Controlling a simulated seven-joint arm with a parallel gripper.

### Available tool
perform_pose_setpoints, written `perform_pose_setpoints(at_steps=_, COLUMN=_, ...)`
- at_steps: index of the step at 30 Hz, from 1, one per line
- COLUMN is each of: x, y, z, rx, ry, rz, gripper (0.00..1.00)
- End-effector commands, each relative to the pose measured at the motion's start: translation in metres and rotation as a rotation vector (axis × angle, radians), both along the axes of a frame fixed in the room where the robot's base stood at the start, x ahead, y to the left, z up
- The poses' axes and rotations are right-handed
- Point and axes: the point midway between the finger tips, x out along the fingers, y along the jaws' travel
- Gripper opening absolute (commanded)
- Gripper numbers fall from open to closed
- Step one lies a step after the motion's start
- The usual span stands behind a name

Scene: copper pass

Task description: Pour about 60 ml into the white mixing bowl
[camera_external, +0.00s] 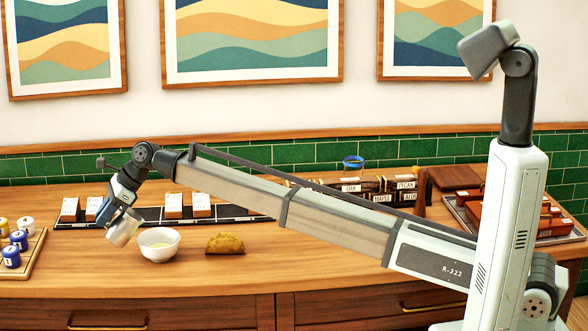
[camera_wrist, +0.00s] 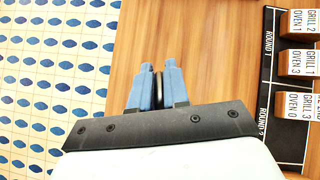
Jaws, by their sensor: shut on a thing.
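My gripper (camera_external: 116,212) is at the left of the counter, shut on a pale metallic cup (camera_external: 122,231). The cup is tilted, just left of the white mixing bowl (camera_external: 160,251) and close to its rim. The bowl stands upright on the counter, with something pale yellow inside. I cannot make out a stream between cup and bowl. In the wrist view my blue fingers (camera_wrist: 157,85) close on a thin dark edge; the cup itself is mostly hidden and the bowl does not show there.
A folded brown taco-like item (camera_external: 226,243) lies right of the bowl. A black board (camera_external: 240,214) with labelled blocks runs behind. Labelled dark boxes (camera_external: 350,187) stand behind my arm. The front counter is clear.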

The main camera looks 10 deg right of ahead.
Motion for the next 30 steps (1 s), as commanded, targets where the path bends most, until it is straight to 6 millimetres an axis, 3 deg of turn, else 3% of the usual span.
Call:
perform_pose_setpoints(at_steps=8, x=-0.001, y=0.008, z=-0.004, rx=-0.072, ry=-0.019, rz=0.006, gripper=0.00)
perform_pose_setpoints(at_steps=30, x=-0.010, y=0.056, z=-0.066, rx=-0.521, ry=-0.127, rz=0.041, gripper=0.00)
